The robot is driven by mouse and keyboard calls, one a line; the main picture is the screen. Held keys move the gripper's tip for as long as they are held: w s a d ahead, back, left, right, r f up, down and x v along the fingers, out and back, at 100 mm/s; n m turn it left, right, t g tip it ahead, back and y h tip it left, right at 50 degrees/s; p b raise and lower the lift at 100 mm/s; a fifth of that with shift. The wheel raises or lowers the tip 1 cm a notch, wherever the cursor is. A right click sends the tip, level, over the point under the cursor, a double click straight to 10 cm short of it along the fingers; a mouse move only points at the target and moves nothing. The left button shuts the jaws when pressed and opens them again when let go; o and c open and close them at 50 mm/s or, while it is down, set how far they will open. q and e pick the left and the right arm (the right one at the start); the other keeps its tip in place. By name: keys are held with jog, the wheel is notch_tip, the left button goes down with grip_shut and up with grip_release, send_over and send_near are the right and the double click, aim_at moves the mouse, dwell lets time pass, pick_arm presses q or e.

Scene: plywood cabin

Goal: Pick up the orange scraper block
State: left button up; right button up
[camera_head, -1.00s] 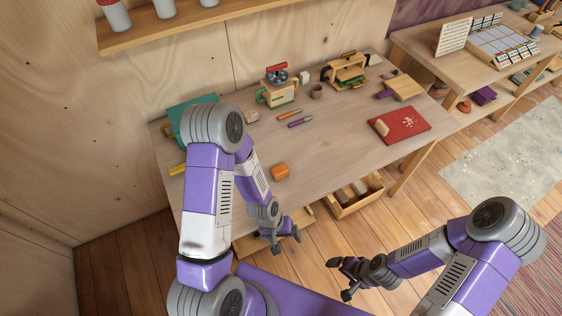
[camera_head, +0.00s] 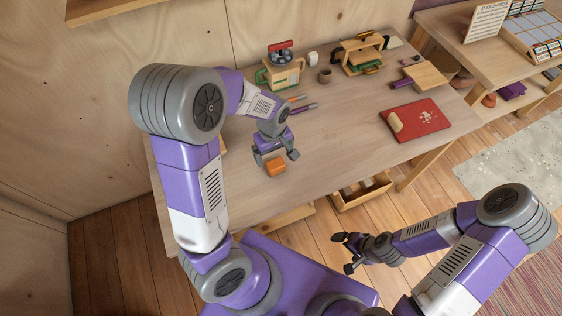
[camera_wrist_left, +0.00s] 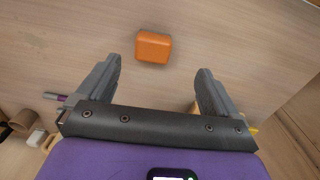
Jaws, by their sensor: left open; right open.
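The orange scraper block (camera_head: 276,167) lies on the wooden table near its front edge. In the left wrist view the block (camera_wrist_left: 153,47) is a rounded orange box, just beyond the fingertips and a little left of the middle between them. My left gripper (camera_head: 276,157) is open and empty above the table, right by the block. Its two fingers also show spread apart in the left wrist view (camera_wrist_left: 160,72). My right gripper (camera_head: 347,253) is open and empty, off the table's front edge, over the floor.
An open drawer (camera_head: 360,195) juts below the table's front. Table around the block is clear.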

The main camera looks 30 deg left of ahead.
aim_at(276, 164)
pick_arm(q)
jog(key=f, duration=0.1)
jog(key=w+f+b, duration=0.2)
jog(key=shift+f, duration=0.4)
jog(key=f+b, duration=0.1)
jog(key=f, duration=0.2)
jog(key=f+b, duration=0.2)
jog(key=f, duration=0.2)
jog(key=shift+s+a+f, duration=0.1)
jog(key=shift+s+a, duration=0.05)
jog(key=shift+s, duration=0.05)
pick_arm(e)
notch_tip(276, 164, down, 6)
jog(key=w, duration=0.1)
jog(key=shift+w, duration=0.35)
pick_arm(q)
jog(key=shift+c, duration=0.2)
jog(key=c, duration=1)
